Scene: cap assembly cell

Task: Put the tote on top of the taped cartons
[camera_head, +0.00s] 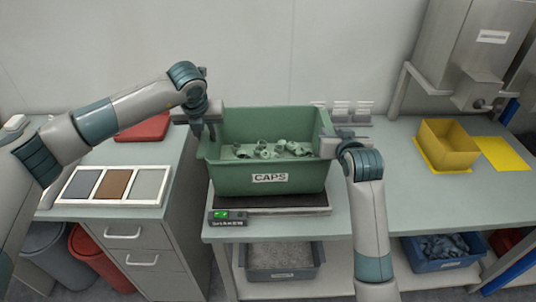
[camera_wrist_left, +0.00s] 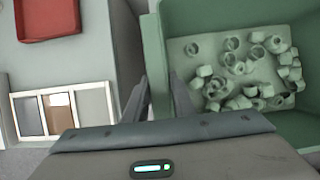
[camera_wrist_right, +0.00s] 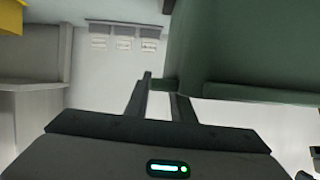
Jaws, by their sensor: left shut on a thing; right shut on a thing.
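The green tote (camera_head: 270,179), labelled CAPS and with several pale caps inside, is at the middle of the bench, upright, over the dark plate of the shaker (camera_head: 228,222). I cannot tell whether it touches the plate. My left gripper (camera_head: 207,132) is shut on the tote's left wall, which shows between its fingers in the left wrist view (camera_wrist_left: 166,75). My right gripper (camera_head: 328,143) is shut on the tote's right rim; the tote also fills the upper right of the right wrist view (camera_wrist_right: 245,45). No taped cartons are in view.
A sample tray (camera_head: 160,203) and a red tray (camera_head: 146,127) lie on the left cabinet. A yellow box (camera_head: 447,148) and a yellow sheet (camera_head: 503,153) are on the right bench under a grey machine (camera_head: 470,60). Bins with parts (camera_head: 283,273) (camera_head: 442,265) stand below.

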